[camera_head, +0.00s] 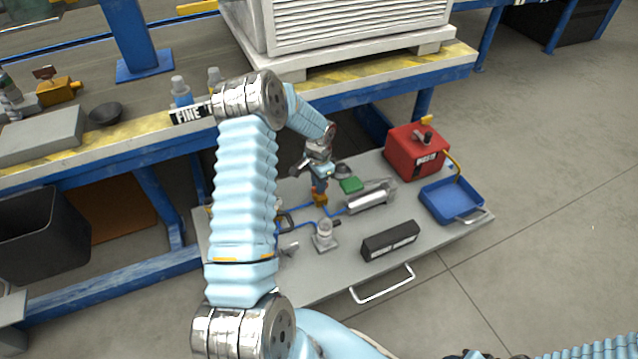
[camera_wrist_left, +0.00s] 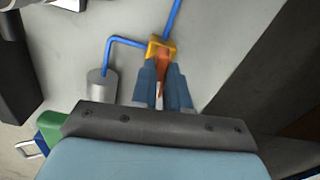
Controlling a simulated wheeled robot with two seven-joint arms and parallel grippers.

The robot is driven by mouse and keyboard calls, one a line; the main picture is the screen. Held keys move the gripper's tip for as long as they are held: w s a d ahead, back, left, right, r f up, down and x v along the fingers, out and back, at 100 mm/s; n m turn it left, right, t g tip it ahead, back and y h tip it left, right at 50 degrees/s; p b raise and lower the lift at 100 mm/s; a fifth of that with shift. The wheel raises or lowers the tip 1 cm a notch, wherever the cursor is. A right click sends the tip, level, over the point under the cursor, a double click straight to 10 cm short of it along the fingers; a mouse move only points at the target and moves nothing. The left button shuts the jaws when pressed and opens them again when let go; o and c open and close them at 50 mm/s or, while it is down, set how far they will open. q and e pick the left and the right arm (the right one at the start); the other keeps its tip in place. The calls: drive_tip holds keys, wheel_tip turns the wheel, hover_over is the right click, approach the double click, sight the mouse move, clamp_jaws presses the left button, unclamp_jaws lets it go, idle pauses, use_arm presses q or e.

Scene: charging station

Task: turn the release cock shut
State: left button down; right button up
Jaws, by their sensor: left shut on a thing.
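The release cock is a small yellow body (camera_wrist_left: 154,46) with an orange handle (camera_wrist_left: 163,62), set in blue piping on the grey board. In the head view its yellow body (camera_head: 320,200) shows just below my left gripper (camera_head: 320,188). In the left wrist view the blue fingers of my left gripper (camera_wrist_left: 163,88) stand on both sides of the orange handle and are shut on it. The fingers and palm hide the lower part of the handle. My right gripper is not in view; only part of my right arm shows at the bottom right.
The grey board (camera_head: 330,278) also carries a silver cylinder (camera_head: 370,198), a black block (camera_head: 390,242), a small grey fitting (camera_head: 324,235), a green block (camera_head: 351,185), a red box (camera_head: 417,151) and a blue tray (camera_head: 452,200). A workbench (camera_head: 150,140) stands behind.

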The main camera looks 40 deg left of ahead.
use_arm(q)
drive_tip(key=shift+m, duration=0.7)
drive_tip(key=c, duration=1.1)
unclamp_jaws()
drive_tip(key=shift+r, duration=0.1)
wheel_tip(320, 180, up, 14)
drive_tip(key=shift+f+p, duration=0.15)
drive_tip(key=shift+p, duration=0.7)
